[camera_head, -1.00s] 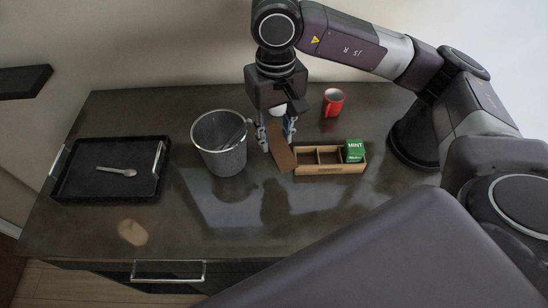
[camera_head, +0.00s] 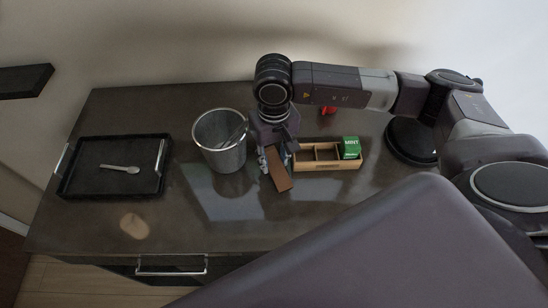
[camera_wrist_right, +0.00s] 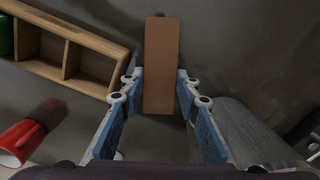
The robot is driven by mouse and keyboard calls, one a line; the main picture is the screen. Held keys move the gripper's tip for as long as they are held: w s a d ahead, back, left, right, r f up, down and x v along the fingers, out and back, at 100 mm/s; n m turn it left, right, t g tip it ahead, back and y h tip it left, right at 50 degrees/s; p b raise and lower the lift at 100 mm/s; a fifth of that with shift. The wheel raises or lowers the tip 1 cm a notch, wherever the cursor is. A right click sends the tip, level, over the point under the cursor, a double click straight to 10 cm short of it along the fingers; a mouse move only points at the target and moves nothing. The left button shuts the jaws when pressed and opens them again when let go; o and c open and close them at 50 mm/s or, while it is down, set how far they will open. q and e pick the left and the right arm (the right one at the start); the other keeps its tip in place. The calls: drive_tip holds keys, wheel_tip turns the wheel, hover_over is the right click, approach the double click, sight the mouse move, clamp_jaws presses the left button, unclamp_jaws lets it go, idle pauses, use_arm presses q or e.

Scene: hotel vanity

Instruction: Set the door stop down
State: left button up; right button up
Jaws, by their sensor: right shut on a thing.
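The door stop (camera_head: 279,172) is a flat brown wedge-like block. It also shows in the right wrist view (camera_wrist_right: 162,62), between the blue finger pads. My right gripper (camera_head: 276,158) is shut on its near part, between the metal bucket and the wooden box in the head view. I cannot tell whether the door stop touches the vanity top (camera_head: 205,225). My right gripper also shows in the wrist view (camera_wrist_right: 158,92). My left gripper is not in view.
The metal bucket (camera_head: 220,155) stands close left of the gripper. A wooden divided box (camera_head: 325,167) with a green mint box (camera_head: 351,147) is close right. A red mug (camera_head: 328,110) is partly hidden behind my arm. A black tray (camera_head: 75,187) holds a spoon (camera_head: 120,169).

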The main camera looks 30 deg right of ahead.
drive_tip(key=shift+f, duration=0.15)
drive_tip(key=o, duration=0.9)
